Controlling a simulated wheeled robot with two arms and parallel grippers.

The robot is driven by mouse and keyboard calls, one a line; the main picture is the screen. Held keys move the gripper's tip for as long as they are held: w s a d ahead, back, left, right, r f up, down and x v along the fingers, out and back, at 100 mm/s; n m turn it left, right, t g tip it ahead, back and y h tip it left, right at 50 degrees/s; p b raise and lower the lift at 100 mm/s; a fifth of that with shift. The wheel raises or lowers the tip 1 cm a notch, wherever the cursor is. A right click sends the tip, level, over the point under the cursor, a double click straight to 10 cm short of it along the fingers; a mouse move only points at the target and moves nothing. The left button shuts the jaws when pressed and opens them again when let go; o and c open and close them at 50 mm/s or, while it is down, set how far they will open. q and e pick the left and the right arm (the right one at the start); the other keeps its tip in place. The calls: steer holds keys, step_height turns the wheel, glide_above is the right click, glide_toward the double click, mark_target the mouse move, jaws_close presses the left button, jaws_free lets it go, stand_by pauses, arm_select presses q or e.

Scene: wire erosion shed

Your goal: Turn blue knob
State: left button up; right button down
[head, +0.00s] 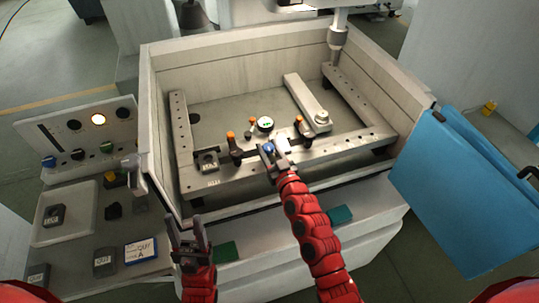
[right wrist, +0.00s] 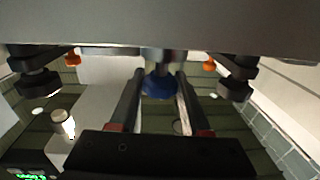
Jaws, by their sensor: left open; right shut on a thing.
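The small round blue knob (head: 268,148) is at the front rail of the metal frame inside the machine tank. My right gripper (head: 274,152) reaches it from the front and is shut on it. In the right wrist view the blue knob (right wrist: 158,86) sits between the two fingers (right wrist: 160,98), below a grey bar. Another blue knob (head: 48,162) is on the control panel at the far left, with nothing touching it. My left gripper (head: 189,236) is open and empty, in front of the tank's front left corner.
Orange-topped clamps (head: 231,136) stand on the rail close to my right gripper. A side table (head: 70,255) holds dark blocks and a labelled card (head: 141,251). A blue panel (head: 455,185) hangs at the right.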

steer(key=shift+w+f+n+g+y+b, duration=0.15)
steer(key=shift+n+g+y+b, duration=0.65)
steer(key=shift+b, duration=5.55)
steer(key=shift+y, duration=0.5)
steer(key=c, duration=0.7)
jaws_free()
steer(key=shift+c, duration=0.2)
steer(key=o, duration=0.4)
steer(key=shift+s+d, duration=0.1)
steer(key=shift+s, duration=0.1)
